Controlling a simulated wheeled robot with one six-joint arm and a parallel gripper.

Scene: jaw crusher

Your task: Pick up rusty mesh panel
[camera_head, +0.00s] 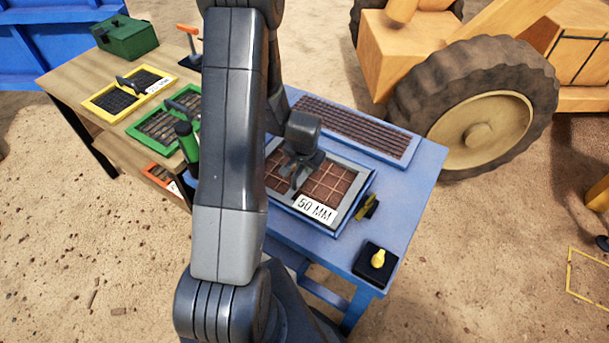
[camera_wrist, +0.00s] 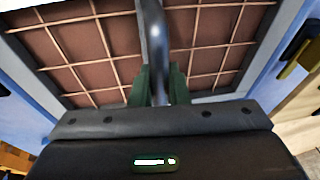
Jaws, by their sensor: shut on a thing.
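The rusty mesh panel (camera_head: 331,188) has a grey frame, a brown grid and a white "50 MM" label. It lies in a blue-edged holder on the blue table (camera_head: 418,200); whether it rests fully there or is slightly raised, I cannot tell. My gripper (camera_head: 303,168) is over the panel, with my arm hiding the panel's left side. In the wrist view, the green fingers of my gripper (camera_wrist: 159,85) are shut on a dark metal handle (camera_wrist: 155,35) that stands out from the middle of the panel (camera_wrist: 75,40).
A long rusty screen (camera_head: 355,128) lies behind on the blue table. A yellow clamp (camera_head: 367,207) and a black box with a yellow knob (camera_head: 376,262) are at the right. A wooden bench (camera_head: 75,78) holds yellow- and green-framed panels. A large wheel (camera_head: 480,110) stands close behind.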

